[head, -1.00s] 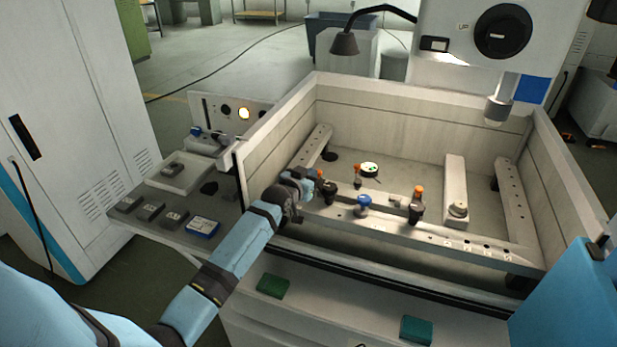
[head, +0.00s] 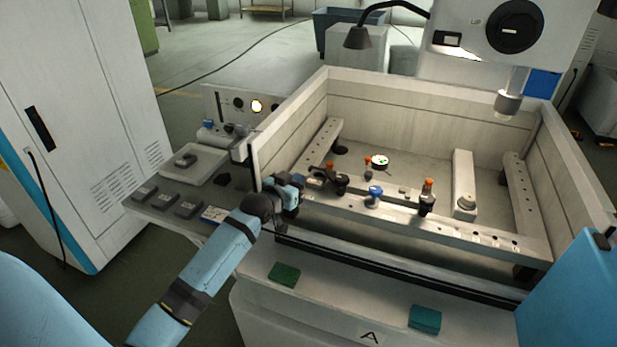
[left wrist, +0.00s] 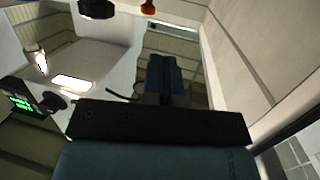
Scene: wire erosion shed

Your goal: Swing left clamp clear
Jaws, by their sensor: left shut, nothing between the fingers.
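The left clamp (head: 341,184) is a dark upright knob with an orange-tipped pin beside it. It stands on the near rail (head: 400,222) inside the tank. My left gripper (head: 317,176) is shut and empty, just left of the clamp; from the head I cannot tell whether it touches. In the left wrist view its closed fingers (left wrist: 163,72) point up the picture. A dark knob (left wrist: 98,8) and an orange tip (left wrist: 148,7) show at the top edge, apart from the fingers. A second clamp (head: 426,204) with an orange top stands further right. My right gripper is not in view.
A blue-topped knob (head: 375,191) stands between the clamps. A round green-lit gauge (head: 380,161) lies behind. The tank wall (head: 295,135) rises at the left. The machine head (head: 508,103) hangs at the right. A side shelf (head: 160,213) holds small blocks.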

